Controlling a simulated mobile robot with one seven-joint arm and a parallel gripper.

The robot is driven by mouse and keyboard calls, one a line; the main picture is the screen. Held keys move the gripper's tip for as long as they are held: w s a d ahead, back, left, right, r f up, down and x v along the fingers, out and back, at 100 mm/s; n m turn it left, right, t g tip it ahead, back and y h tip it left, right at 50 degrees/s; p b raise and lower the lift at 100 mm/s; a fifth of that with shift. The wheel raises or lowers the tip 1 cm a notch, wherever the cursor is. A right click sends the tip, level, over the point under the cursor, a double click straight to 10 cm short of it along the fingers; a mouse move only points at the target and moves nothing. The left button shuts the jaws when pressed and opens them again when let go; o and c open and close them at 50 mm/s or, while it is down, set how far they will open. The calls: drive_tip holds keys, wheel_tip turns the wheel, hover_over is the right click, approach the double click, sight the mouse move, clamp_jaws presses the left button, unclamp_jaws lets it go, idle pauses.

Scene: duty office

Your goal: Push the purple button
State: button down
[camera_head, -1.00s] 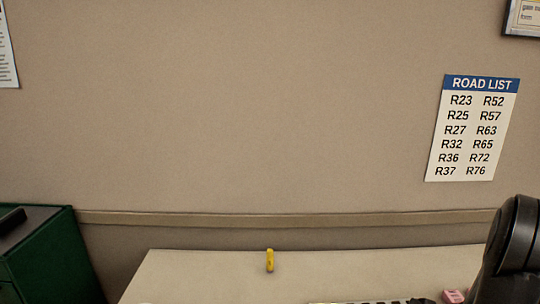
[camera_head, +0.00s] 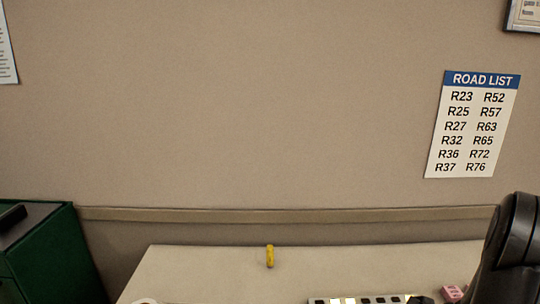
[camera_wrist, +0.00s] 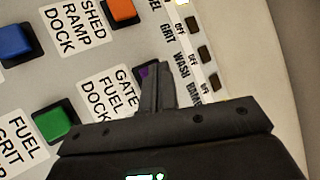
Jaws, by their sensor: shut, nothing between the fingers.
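In the wrist view a purple button (camera_wrist: 144,73) in a dark square frame shows just left of my fingers, which hide much of it. A label reading GATE FUEL DOCK (camera_wrist: 106,92) is beside it. My gripper (camera_wrist: 159,68) is shut and empty, its fingertips over or beside the purple button. I cannot tell whether they touch it.
A green button (camera_wrist: 53,122), a blue button (camera_wrist: 14,41) and an orange button (camera_wrist: 121,10) are near on the panel. A yellow object (camera_head: 270,256) and a pink block (camera_head: 452,292) lie on the desk (camera_head: 200,270).

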drive_tip(key=shift+r, duration=0.45)
drive_tip(key=shift+r, duration=3)
